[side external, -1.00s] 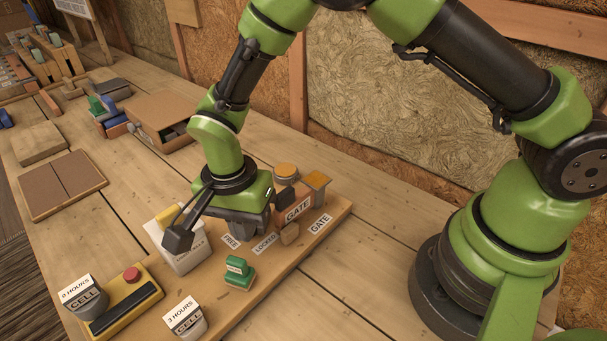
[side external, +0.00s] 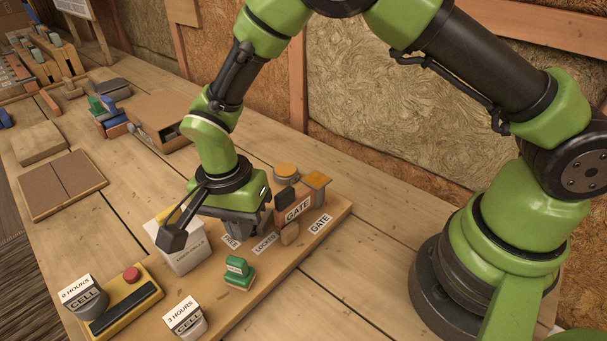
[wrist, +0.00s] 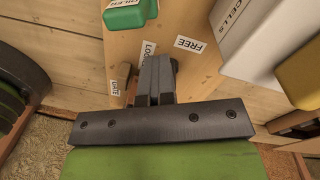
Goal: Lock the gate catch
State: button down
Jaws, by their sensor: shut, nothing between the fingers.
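The gate block (side external: 298,209), orange-brown and labelled GATE, stands on the wooden board in the side view. A dark block (side external: 285,198) sits against it. A small rounded wooden piece (side external: 289,233) is by the LOCKED label (side external: 265,244). The FREE label (side external: 230,241) lies to its left, and a second GATE label (side external: 320,223) to its right. My gripper (side external: 246,228) is shut and empty, low over the board behind the FREE and LOCKED labels. In the wrist view its closed fingers (wrist: 153,62) cover part of the LOCKED label. I cannot tell whether they touch the catch.
A green stamp-like block (side external: 239,272) stands on the board in front. A white box with a yellow top (side external: 181,252) is close left of my gripper. Cells and a yellow unit with a red button (side external: 131,274) are at front left. Table right of the board is clear.

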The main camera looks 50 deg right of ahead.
jog(key=shift+w+a+f+n+t, duration=0.4)
jog(key=shift+a+f+n, duration=0.1)
jog(key=shift+a, duration=0.25)
jog(key=shift+r, duration=0.45)
notch_tip(320, 180, up, 5)
jog(key=shift+d+r, duration=0.1)
jog(key=shift+d, duration=0.05)
